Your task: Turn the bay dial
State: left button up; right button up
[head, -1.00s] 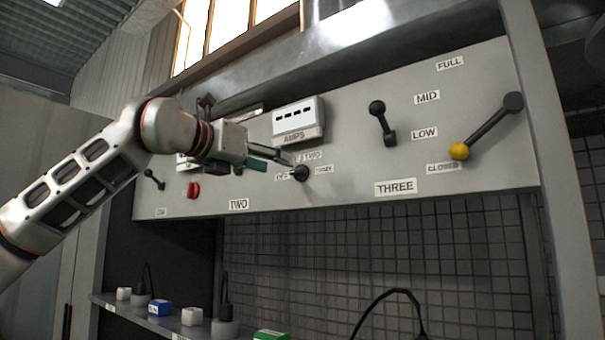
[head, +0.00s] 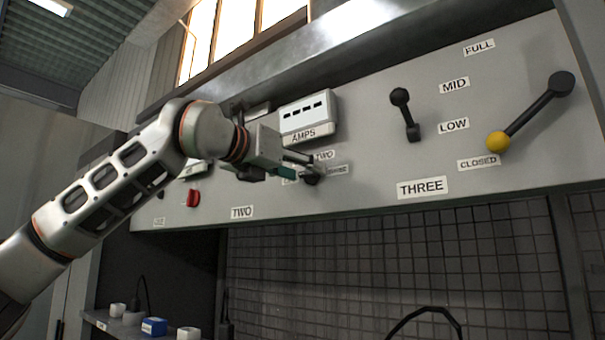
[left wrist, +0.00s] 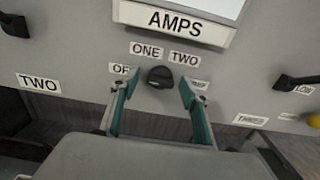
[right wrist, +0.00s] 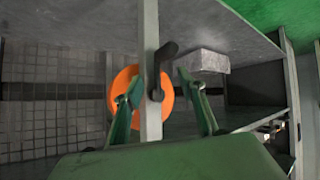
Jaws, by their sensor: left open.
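The bay dial is a small black knob (head: 312,179) on the grey panel below the AMPS meter (head: 306,117). In the left wrist view the dial (left wrist: 160,77) sits among labels including ONE and TWO, with the side labels partly covered. My left gripper (head: 300,167) is open at the dial. In the left wrist view its teal fingertips stand on either side of the knob, with gaps visible. The knob's far side is hidden. My right gripper (right wrist: 158,88) is open in the right wrist view, away from the dial, facing a grey post with a black handle and an orange disc (right wrist: 126,92).
A black lever (head: 405,115) and a yellow-knobbed lever (head: 498,141) stick out right of the dial. A red knob (head: 193,198) is to the left. A shelf below holds a blue block (head: 154,327) and white blocks.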

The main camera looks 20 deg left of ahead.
pick_arm(q)
jog(key=shift+s+d+r, duration=0.1)
jog(key=shift+s, duration=0.1)
jog(key=shift+c, duration=0.4)
jog(key=c, duration=1)
jog(key=shift+m+p, duration=0.35)
jog(key=shift+m, duration=0.05)
jog(key=m+p, duration=0.4)
jog(key=m, duration=0.5)
jog(key=shift+d+m, duration=0.15)
jog(key=shift+m, duration=0.25)
jog(key=shift+f+m+p, duration=0.2)
jog(key=shift+m+p, duration=0.15)
jog(key=shift+m, duration=0.15)
pick_arm(e)
jog(key=r, duration=0.4)
jog(key=shift+s+a+r, duration=0.3)
jog(key=shift+s+r, duration=0.05)
jog(key=shift+r, duration=0.05)
jog(key=shift+s+f, duration=0.1)
jog(key=shift+f, duration=0.1)
